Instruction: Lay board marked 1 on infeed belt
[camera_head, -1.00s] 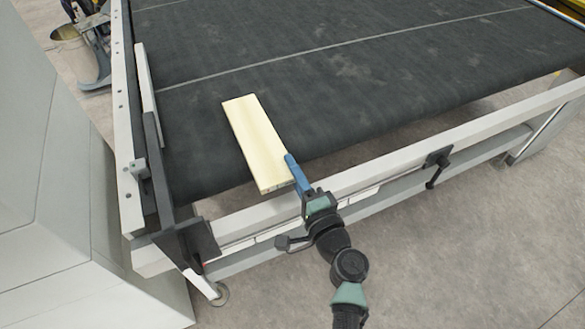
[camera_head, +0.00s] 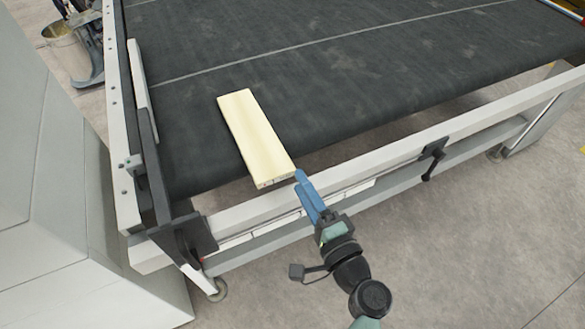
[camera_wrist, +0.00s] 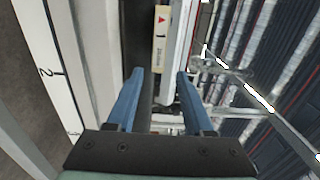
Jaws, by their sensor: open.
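The pale yellow board (camera_head: 252,138) lies flat on the dark infeed belt (camera_head: 330,75), near its left front corner. Its near end sticks out past the belt's rounded front edge toward the white front rail. In the wrist view the board's end face (camera_wrist: 161,32) shows a red triangle and a small mark that looks like a 1. My gripper (camera_head: 299,174) is just off the board's near right corner. In the wrist view its blue fingers (camera_wrist: 160,74) are apart with nothing between them.
A white front rail (camera_head: 400,146) with a dark clamp (camera_head: 432,160) runs below the belt edge. A dark and white side guide (camera_head: 143,110) stands left of the board. The belt right of the board is clear.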

